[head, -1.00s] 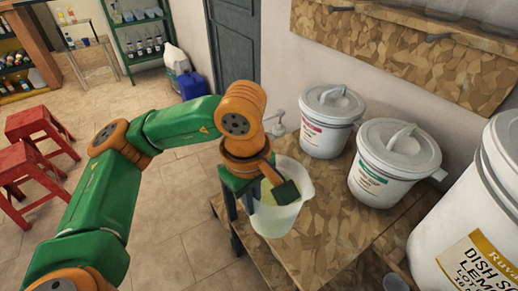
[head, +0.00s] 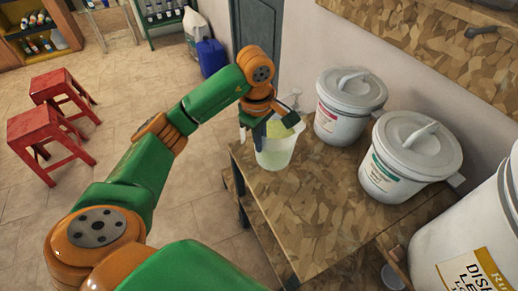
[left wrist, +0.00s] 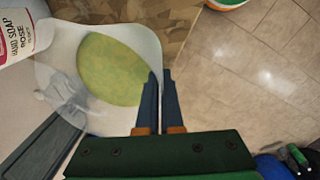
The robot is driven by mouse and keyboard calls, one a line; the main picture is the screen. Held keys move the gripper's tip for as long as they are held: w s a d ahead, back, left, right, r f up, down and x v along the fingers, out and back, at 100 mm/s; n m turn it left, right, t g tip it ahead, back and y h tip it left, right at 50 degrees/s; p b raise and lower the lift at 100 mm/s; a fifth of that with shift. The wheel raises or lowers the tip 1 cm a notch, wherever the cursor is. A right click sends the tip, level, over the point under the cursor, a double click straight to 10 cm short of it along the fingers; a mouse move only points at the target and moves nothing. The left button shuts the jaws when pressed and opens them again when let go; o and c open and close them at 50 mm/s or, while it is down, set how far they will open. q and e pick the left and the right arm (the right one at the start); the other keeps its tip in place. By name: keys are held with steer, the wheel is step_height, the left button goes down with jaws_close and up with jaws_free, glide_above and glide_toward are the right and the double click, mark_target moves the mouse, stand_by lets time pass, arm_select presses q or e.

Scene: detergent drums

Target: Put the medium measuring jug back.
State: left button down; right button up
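A translucent white jug (head: 275,154) holding yellow-green liquid is at the far left corner of the wooden table in the head view. In the left wrist view the jug (left wrist: 62,85) shows from above with its open mouth. My left gripper (head: 251,140) is at the jug's left side. In the left wrist view its two dark fingers (left wrist: 162,78) are close together, one overlapping the jug's edge and one just outside it; they look shut on the jug's side. Whether the jug's base touches the table cannot be told. My right gripper is not in view.
Two lidded white drums (head: 350,105) (head: 400,165) stand right of the jug, and a larger drum (head: 470,240) is at front right. The table (head: 310,205) is bare in front. A wall board (head: 430,45) has a dark peg (head: 483,31). Red stools (head: 62,90) stand left.

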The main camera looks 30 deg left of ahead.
mark_target(258, 158)
arm_select(q)
steer(key=w+a+f, duration=0.1)
steer(key=f, duration=0.1)
steer(key=shift+w+a+f+p, duration=0.3)
steer(key=shift+w+a, duration=0.05)
steer(key=shift+w, duration=0.05)
step_height(258, 158, down, 2)
steer(key=shift+f+p, duration=0.15)
steer(key=shift+p, duration=0.65)
steer(key=shift+f, duration=0.5)
steer(key=c, duration=1.1)
jaws_free()
steer(key=shift+s+d, duration=0.1)
